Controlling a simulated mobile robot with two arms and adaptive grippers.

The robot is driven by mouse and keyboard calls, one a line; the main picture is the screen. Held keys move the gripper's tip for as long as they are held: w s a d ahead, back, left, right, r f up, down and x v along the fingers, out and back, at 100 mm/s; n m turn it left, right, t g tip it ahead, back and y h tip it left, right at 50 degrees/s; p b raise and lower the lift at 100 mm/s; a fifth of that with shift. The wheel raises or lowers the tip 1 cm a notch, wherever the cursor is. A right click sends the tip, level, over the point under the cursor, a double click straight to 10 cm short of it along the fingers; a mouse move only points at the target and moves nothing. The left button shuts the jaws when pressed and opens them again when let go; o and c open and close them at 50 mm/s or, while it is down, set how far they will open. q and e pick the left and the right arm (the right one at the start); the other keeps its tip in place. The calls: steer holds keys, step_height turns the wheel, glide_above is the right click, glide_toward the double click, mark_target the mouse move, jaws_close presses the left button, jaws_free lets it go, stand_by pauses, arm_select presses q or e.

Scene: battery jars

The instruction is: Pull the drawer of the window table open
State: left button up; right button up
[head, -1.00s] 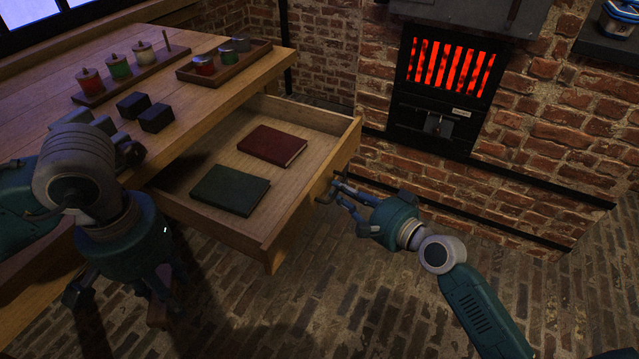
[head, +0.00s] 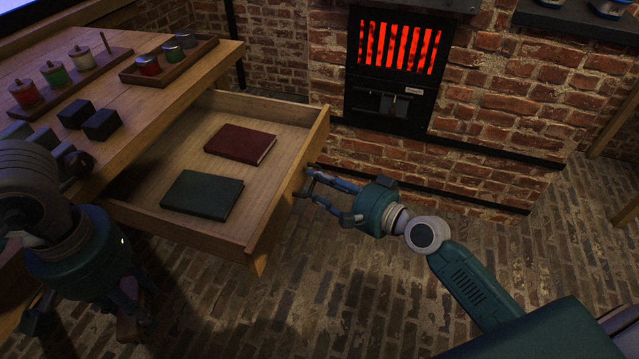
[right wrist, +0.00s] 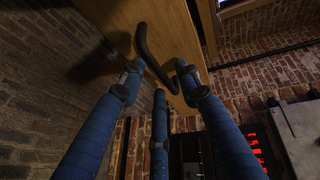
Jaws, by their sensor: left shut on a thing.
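The window table's drawer (head: 150,218) stands well out from the table, with a red book (head: 240,144) and a dark green book (head: 202,194) lying in it. My right gripper (head: 312,184) is at the drawer's front, at the dark curved handle. In the right wrist view, the handle (right wrist: 143,45) reaches in between the spread fingertips (right wrist: 158,78); visible gaps remain beside it. My left gripper (head: 125,305) is low at the left, beside the table, in shadow. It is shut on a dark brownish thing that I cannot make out.
The window table (head: 165,95) carries racks of small jars and several dark blocks (head: 102,124). A brick wall with a glowing red grate (head: 398,45) is behind my right gripper. Brick floor (head: 330,290) lies open in front of the drawer.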

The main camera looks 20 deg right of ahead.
steer(key=v, duration=1.2)
stand_by(0.4)
